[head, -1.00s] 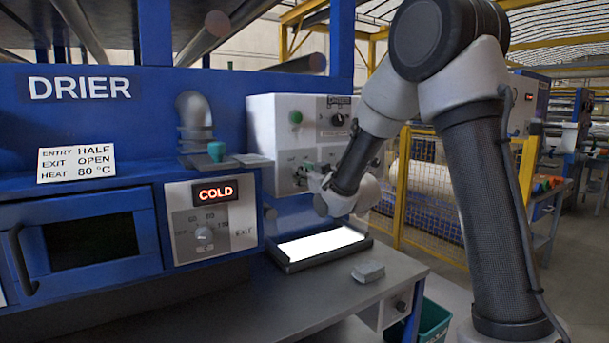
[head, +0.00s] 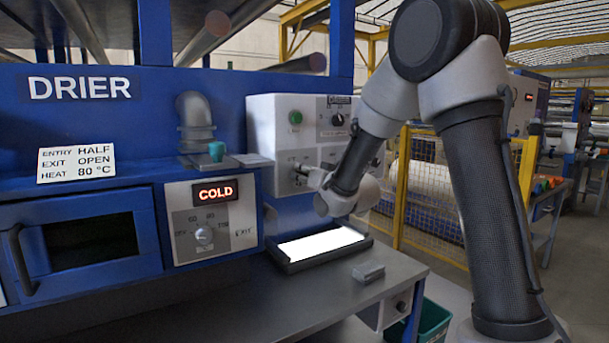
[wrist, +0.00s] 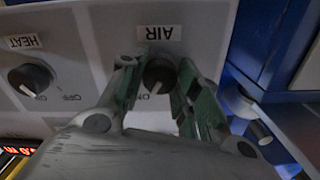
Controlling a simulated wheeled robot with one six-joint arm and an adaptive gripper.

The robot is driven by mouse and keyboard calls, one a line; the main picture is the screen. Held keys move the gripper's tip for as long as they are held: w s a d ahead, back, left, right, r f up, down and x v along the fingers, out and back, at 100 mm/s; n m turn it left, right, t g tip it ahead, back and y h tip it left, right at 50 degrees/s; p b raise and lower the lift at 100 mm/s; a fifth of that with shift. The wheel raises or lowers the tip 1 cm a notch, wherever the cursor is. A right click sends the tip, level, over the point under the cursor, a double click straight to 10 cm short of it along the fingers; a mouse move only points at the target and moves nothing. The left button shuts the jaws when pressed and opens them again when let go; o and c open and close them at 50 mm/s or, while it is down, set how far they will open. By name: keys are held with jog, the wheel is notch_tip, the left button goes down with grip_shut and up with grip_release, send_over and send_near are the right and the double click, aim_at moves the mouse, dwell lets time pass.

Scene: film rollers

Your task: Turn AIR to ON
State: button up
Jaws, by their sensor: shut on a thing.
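The AIR knob (wrist: 160,76) is a dark round knob on a pale panel, beside its upside-down AIR label (wrist: 160,33) in the wrist view. A light pointer mark on it points down in that view, near a partly visible ON mark (wrist: 144,96). My gripper (wrist: 159,70) has its green-grey fingers on either side of the knob and is shut on it. The right finger covers part of the panel, so no OFF mark shows for this knob.
The HEAT knob (wrist: 30,78) is left of the AIR knob in the wrist view. A blue frame and a grey cylinder (wrist: 258,133) stand close on the right. In the head view, a black-rimmed tray (head: 285,264) and a grey block (head: 368,272) lie on the bench below.

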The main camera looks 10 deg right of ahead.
jog(key=o, duration=1)
jog(key=v, duration=1.2)
